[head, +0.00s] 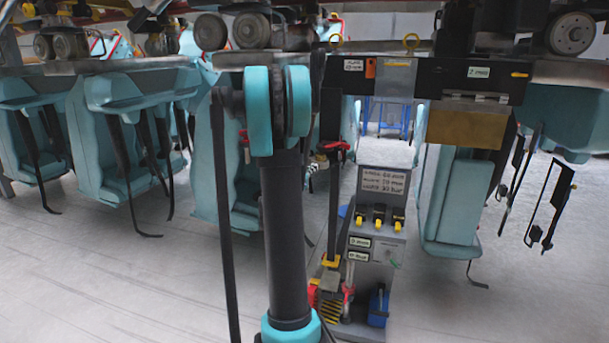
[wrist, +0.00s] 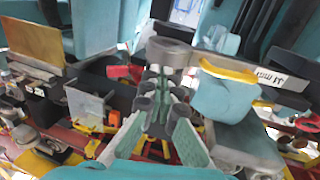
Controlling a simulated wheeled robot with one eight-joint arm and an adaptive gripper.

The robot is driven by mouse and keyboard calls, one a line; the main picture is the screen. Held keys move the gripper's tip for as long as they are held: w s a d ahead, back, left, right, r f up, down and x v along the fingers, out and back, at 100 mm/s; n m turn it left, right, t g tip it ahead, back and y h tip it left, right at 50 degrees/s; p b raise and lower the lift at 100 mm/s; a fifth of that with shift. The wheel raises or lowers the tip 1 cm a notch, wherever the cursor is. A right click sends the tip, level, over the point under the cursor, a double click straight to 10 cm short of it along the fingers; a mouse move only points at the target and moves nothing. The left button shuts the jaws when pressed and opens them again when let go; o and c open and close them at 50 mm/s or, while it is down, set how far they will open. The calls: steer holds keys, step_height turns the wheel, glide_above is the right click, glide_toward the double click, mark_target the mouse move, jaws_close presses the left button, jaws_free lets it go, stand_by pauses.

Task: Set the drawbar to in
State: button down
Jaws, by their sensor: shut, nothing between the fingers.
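My gripper (wrist: 160,100) shows in the wrist view as pale green and dark grey fingers at the middle, closed and empty. Its tips lie close to a grey round-ended part (wrist: 172,52), but I cannot tell whether they touch it. In the head view my own arm stands in front and the gripper cannot be made out. I cannot say for sure which part is the drawbar.
Teal hanging seats (head: 120,120) with dangling black straps line the left; another seat (head: 455,205) hangs at right. A grey control stand (head: 372,240) with yellow-tipped switches stands below the beam. Grey floor (head: 540,290) is clear at right.

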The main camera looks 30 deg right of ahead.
mark_target(323, 163)
steer(key=shift+x, duration=1.5)
steer(key=x, duration=0.6)
steer(key=shift+s+d, duration=0.3)
steer(key=shift+d, duration=0.15)
steer(key=shift+w+d+r, duration=0.1)
steer(key=shift+w+d, duration=0.05)
steer(key=shift+s+a, duration=0.35)
steer(key=s+d+v, duration=0.1)
steer(key=s+v, duration=0.1)
steer(key=v, duration=1.1)
steer(key=shift+s, duration=0.2)
